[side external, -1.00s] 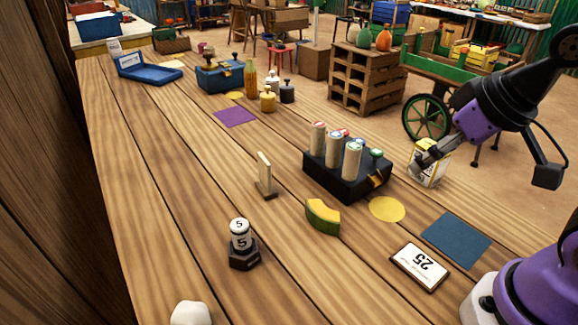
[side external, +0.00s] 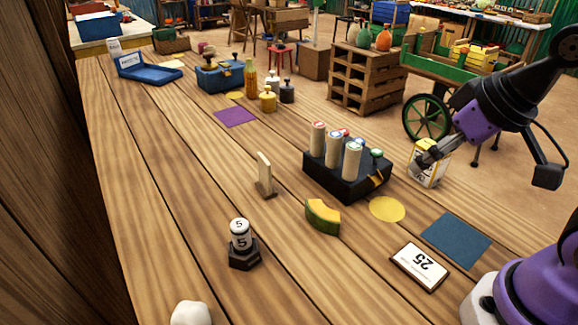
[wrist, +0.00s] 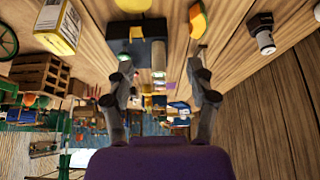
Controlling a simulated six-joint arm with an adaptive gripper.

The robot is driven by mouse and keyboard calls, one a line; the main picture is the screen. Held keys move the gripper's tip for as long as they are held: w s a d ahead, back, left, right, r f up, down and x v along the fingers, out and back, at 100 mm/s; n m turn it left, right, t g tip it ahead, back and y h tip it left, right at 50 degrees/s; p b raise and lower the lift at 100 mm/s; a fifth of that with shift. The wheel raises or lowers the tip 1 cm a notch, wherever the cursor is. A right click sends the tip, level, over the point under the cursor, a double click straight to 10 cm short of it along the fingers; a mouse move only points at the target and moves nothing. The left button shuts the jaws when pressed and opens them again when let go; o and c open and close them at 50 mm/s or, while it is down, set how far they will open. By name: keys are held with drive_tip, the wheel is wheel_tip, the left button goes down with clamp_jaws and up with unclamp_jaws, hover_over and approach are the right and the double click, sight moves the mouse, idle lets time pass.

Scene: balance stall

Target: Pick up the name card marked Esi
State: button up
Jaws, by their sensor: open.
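No lettering reading Esi is legible in either view. A thin, pale upright card on a small wooden foot (side external: 264,174) stands mid-table, nearly edge-on, so its face cannot be read. A framed white card marked 25 (side external: 419,265) lies at the front right. My gripper (side external: 420,163) is raised at the right in the side view, overlapping a yellow and white box (side external: 436,173); I cannot tell how far apart they are. In the wrist view my gripper (wrist: 162,92) has its fingers spread with nothing held between them.
A black block holding several pale cylinders (side external: 345,182) stands between my gripper and the upright card. A melon slice (side external: 322,217), a weight marked 5 (side external: 241,240) and a blue mat (side external: 456,240) are nearby. Bare planks lie left of the upright card.

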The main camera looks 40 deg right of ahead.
drive_tip(key=shift+c, duration=1.2)
drive_tip(key=m+g, duration=0.1)
drive_tip(key=m, duration=0.1)
hover_over(264, 185)
drive_tip(key=s+d, duration=0.1)
drive_tip(key=shift+h, duration=0.3)
wheel_tip(264, 185, down, 10)
drive_tip(key=shift+s+r, duration=0.1)
drive_tip(key=shift+r, duration=0.1)
drive_tip(key=shift+s+a+x, duration=0.1)
drive_tip(key=shift+a+x, duration=0.1)
drive_tip(key=shift+x, duration=1.35)
drive_tip(key=shift+s+a+x, duration=0.1)
drive_tip(key=shift+a+x, duration=0.1)
drive_tip(key=shift+x, duration=1.35)
